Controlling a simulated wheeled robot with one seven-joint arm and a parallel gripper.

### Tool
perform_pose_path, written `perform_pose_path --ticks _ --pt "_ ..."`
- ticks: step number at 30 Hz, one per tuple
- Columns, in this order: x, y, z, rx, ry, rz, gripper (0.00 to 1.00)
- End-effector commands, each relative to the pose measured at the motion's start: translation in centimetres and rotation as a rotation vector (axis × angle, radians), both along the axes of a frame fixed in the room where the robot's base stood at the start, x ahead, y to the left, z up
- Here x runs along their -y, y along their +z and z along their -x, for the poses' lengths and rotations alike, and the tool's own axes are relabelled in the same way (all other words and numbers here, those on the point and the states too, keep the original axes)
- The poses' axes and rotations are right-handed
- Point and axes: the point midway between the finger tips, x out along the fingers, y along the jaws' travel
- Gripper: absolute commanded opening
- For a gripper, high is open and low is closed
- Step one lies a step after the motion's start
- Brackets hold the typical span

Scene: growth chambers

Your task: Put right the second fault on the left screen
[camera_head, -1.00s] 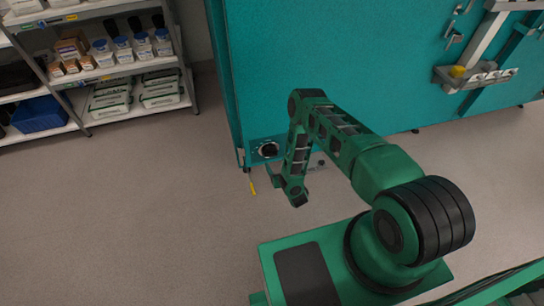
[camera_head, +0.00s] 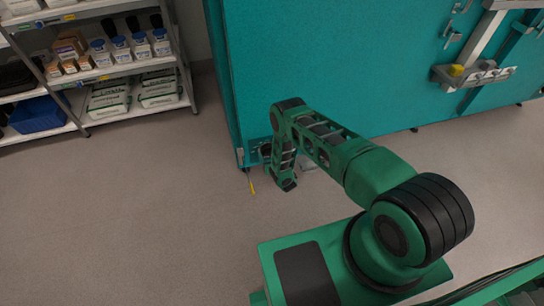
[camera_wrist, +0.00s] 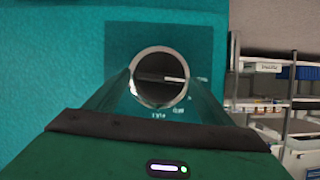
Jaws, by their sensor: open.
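A round dial (camera_wrist: 160,78) with a pale metal rim and a dark face sits on a dark square panel (camera_wrist: 120,40) on the teal cabinet in the wrist view. A white pointer line on its face points right. Small white labels lie around it, too small to read surely. My gripper (camera_wrist: 160,95) is open, with one finger on each side of the dial; I cannot tell whether they touch it. In the head view my gripper (camera_head: 267,158) is low at the cabinet's left corner, and the arm mostly hides the dial. No screen is in view.
The teal cabinet (camera_head: 330,60) fills the back. A shelf rack (camera_head: 110,72) with bottles and boxes stands at left, with a blue bin (camera_head: 38,115). A yellow-tipped piece (camera_head: 251,186) is below the cabinet corner. The floor (camera_head: 130,220) in front is clear.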

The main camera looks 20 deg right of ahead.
Motion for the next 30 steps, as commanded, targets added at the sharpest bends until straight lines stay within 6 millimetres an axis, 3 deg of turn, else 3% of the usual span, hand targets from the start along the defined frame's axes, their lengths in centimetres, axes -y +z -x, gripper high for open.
perform_pose_path --ticks 1,5,6,25,26,30 --pt "0.01 0.00 0.01 0.000 0.000 0.000 0.75" --pt "0.02 0.01 0.01 0.000 0.000 0.000 0.44" --pt "0.02 0.01 0.01 0.000 0.000 0.000 0.42" --pt "-0.17 -0.05 0.07 -0.001 0.000 0.121 0.42" --pt "-0.16 -0.05 0.07 -0.002 0.000 0.121 0.72" --pt "-0.13 -0.04 0.06 -0.001 0.000 0.121 0.75"
